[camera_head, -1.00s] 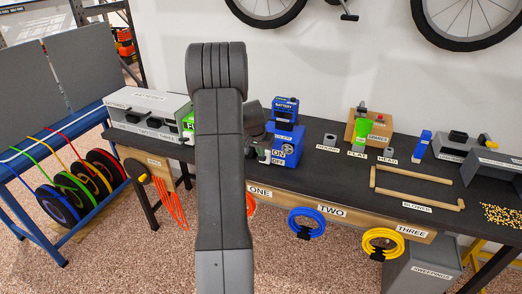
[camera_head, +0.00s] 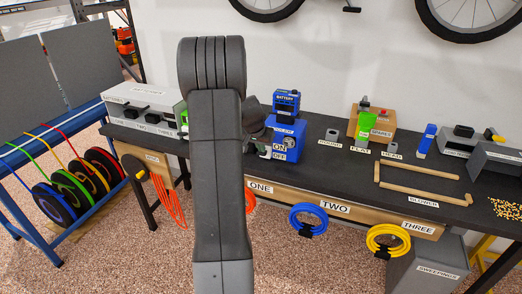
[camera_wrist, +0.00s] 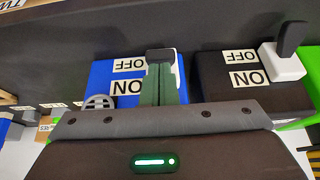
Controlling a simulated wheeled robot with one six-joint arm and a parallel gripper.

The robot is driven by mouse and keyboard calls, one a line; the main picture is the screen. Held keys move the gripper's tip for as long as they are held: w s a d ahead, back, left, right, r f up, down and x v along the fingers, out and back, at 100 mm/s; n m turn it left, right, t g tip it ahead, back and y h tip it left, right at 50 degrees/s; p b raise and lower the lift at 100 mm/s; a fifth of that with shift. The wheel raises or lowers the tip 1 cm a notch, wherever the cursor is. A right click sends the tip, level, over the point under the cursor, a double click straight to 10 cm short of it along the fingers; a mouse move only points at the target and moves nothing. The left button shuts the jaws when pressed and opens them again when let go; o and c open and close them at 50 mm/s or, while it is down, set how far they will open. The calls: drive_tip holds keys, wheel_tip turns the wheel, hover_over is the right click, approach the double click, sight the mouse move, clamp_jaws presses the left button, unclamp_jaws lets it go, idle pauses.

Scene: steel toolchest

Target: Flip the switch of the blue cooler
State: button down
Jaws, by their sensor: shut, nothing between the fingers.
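The blue cooler (camera_head: 289,136) stands on the dark bench, with ON and OFF labels on its face. In the wrist view its blue face (camera_wrist: 105,76) lies under my gripper (camera_wrist: 160,62). My green fingers are shut together over the face, right of the OFF and ON labels. A black piece shows at their tips; I cannot tell whether it is the switch lever or part of the fingers. In the head view my gripper (camera_head: 266,152) is at the cooler's left front edge, partly behind my arm.
A black box (camera_wrist: 222,95) with its own ON and OFF labels and a black lever (camera_wrist: 290,38) on a white base is close on the right in the wrist view.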

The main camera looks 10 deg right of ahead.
drive_tip(key=shift+s+a+f+t+h+b, duration=0.15)
drive_tip(key=shift+s+f+t+h+b, duration=0.25)
drive_tip(key=shift+b, duration=1.85)
drive_tip(key=shift+w+a+f+t+h+b, duration=0.1)
drive_tip(key=shift+f+t+b, duration=0.35)
drive_tip(key=shift+b, duration=1.8)
drive_tip(key=t+b, duration=0.1)
drive_tip(key=b, duration=0.6)
drive_tip(key=s+f+t+h+b, duration=0.1)
drive_tip(key=b, duration=0.6)
drive_tip(key=shift+a+f+h, duration=0.3)
drive_tip(key=shift+b, duration=0.4)
drive_tip(key=shift+s+a+f+b, duration=0.1)
drive_tip(key=shift+f+b, duration=0.2)
drive_tip(key=shift+b, duration=0.9)
drive_tip(key=shift+r, duration=0.25)
drive_tip(key=shift+r+p, duration=0.1)
drive_tip(key=shift+p, duration=0.2)
drive_tip(key=shift+r+p, duration=0.4)
drive_tip(key=shift+r, duration=0.35)
